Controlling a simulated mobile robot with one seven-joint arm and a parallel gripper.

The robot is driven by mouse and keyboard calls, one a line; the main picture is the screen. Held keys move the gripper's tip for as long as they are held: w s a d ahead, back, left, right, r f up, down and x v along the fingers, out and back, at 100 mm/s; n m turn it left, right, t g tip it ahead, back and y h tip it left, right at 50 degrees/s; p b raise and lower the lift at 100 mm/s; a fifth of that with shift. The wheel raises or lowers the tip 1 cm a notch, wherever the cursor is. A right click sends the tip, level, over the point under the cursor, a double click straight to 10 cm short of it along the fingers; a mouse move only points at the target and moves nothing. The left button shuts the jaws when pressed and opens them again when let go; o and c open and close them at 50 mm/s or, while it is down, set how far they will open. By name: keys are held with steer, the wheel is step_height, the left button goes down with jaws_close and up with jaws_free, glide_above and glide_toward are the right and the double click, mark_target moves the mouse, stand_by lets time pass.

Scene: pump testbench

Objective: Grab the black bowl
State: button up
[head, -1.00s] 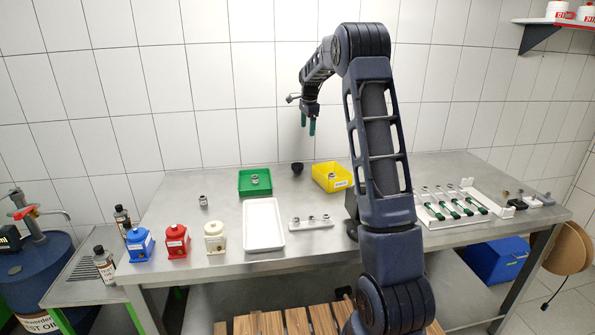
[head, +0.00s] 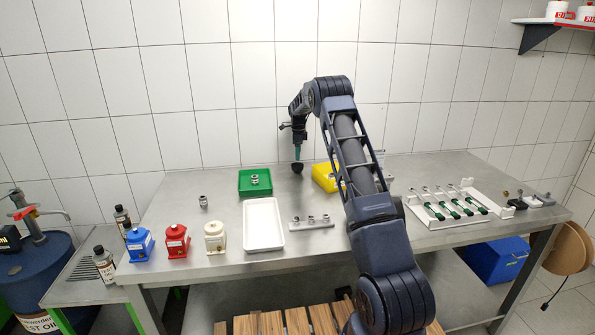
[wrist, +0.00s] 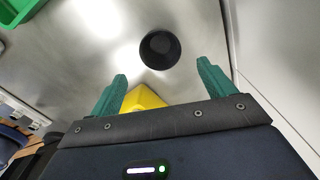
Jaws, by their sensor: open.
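The small black bowl (head: 298,168) stands on the metal table near its back edge, between the green bin and the yellow bin. My gripper (head: 297,153) is just above the bowl in the head view, fingers pointing down. In the wrist view the bowl (wrist: 160,50) shows as a dark round shape beyond the two green fingers, roughly centred between them. My gripper (wrist: 162,82) is open there, with nothing between its fingers. In the head view the fingertips look close to the bowl's rim, but I cannot tell whether they touch it.
A green bin (head: 241,190) stands left of the bowl and a yellow bin (head: 319,181) stands right, partly behind my arm. A white tray (head: 264,240) lies in front. The tiled wall (head: 220,90) rises behind the table.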

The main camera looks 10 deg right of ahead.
mark_target(297, 166)
step_height(297, 166, down, 8)
steer(key=shift+w+a+f, duration=0.1)
steer(key=shift+a+f, duration=0.05)
steer(key=shift+f, duration=0.1)
steer(key=c, duration=1.1)
